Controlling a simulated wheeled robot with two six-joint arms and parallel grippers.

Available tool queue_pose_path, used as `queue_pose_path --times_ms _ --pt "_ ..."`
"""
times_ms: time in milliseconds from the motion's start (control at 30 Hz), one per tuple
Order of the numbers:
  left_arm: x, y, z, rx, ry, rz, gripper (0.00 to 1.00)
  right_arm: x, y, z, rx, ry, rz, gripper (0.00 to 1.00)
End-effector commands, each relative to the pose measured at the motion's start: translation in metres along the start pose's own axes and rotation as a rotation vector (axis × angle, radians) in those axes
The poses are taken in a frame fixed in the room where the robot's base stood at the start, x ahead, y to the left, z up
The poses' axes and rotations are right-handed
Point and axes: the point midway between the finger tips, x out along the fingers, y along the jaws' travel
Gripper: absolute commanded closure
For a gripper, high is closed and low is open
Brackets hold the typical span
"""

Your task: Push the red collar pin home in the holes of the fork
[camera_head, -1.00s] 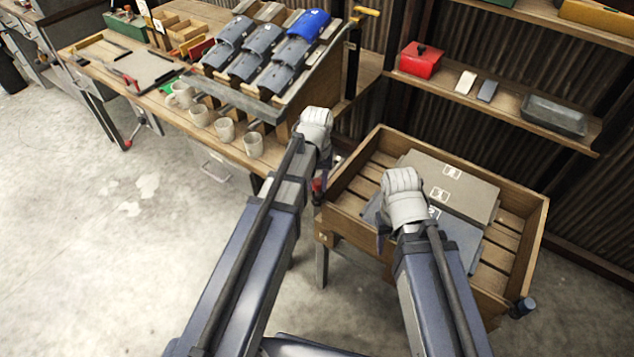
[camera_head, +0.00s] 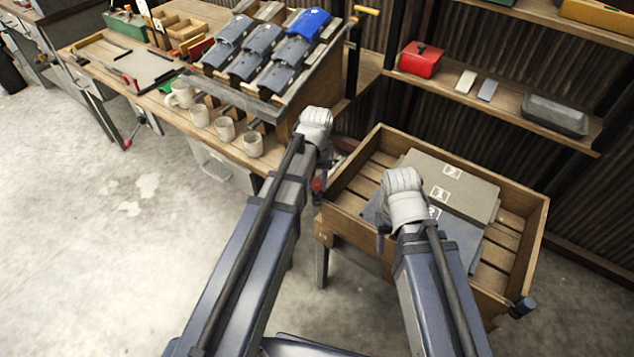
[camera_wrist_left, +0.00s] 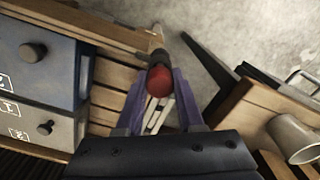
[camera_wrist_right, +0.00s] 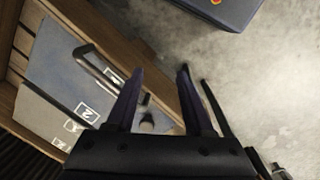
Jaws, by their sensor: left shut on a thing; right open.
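The red collar pin (camera_wrist_left: 159,78) shows in the left wrist view as a rounded red end with a dark round part just beyond it. My left gripper (camera_wrist_left: 166,88) is shut on it, with purple fingers on both sides. In the head view a small red spot (camera_head: 317,184) shows beside my left wrist, near the crate's left corner. My right gripper (camera_wrist_right: 162,75) is open and empty, over the crate's side in the right wrist view. I cannot make out the fork or its holes clearly, nor how deep the pin sits.
A slatted wooden crate (camera_head: 337,225) holds flat grey and blue boxes (camera_head: 465,185). To the left a workbench carries several mugs (camera_head: 253,145) and a sloped rack (camera_head: 300,103). A shelf at the back holds a red box (camera_head: 420,60). The floor at left is open.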

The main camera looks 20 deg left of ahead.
Motion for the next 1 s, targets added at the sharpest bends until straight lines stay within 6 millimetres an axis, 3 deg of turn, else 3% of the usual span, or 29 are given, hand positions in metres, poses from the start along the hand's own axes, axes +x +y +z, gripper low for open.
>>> queue_pose_path --times_ms 1000 --pt "0.012 0.000 0.000 0.000 0.000 0.000 1.00 0.012 -0.001 -0.001 0.000 0.000 0.000 0.48"
